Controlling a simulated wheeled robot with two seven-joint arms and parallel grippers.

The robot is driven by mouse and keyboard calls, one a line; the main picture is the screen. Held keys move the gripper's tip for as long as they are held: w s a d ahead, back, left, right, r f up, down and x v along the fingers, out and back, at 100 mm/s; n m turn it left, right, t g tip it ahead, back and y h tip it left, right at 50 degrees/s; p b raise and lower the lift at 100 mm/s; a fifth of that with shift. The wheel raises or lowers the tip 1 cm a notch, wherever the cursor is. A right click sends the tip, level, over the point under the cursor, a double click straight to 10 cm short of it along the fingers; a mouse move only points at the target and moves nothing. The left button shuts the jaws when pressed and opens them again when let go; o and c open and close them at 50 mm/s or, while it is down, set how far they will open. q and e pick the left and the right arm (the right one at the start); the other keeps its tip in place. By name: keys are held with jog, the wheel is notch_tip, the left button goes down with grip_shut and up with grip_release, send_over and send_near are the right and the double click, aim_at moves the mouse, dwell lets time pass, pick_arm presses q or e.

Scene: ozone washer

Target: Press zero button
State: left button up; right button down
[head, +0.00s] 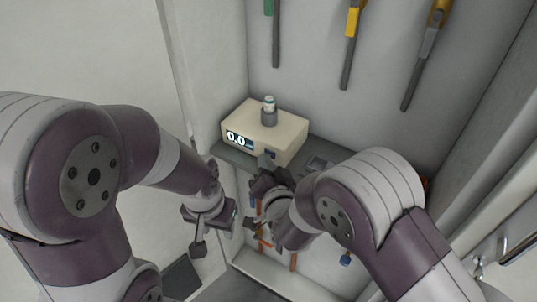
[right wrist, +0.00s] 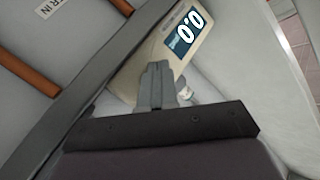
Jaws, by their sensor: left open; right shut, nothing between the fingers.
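The cream box-shaped device (head: 281,136) sits on a grey shelf, with a lit display (head: 237,138) reading 0.0 on its front. The display also shows, tilted, in the right wrist view (right wrist: 183,35). My right gripper (head: 265,161) is shut and empty, its tips close to the lower front face of the device. In the right wrist view the closed fingers (right wrist: 157,84) overlap the cream body (right wrist: 129,77); I cannot tell whether they touch it. The zero button cannot be made out clearly; the fingers cover part of the front. My left gripper (head: 216,232) is open and empty, below and left of the device.
A small vial (head: 269,103) stands in a grey holder on top of the device. The shelf (head: 234,156) runs along the back wall. Tools with green, yellow and orange handles (head: 352,22) hang above. More handles hang below the shelf. A white wall panel stands close on the left.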

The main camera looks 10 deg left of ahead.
jog(key=shift+s, duration=0.15)
jog(key=shift+s+a, duration=0.3)
jog(key=shift+s, duration=0.3)
jog(key=shift+s, duration=0.1)
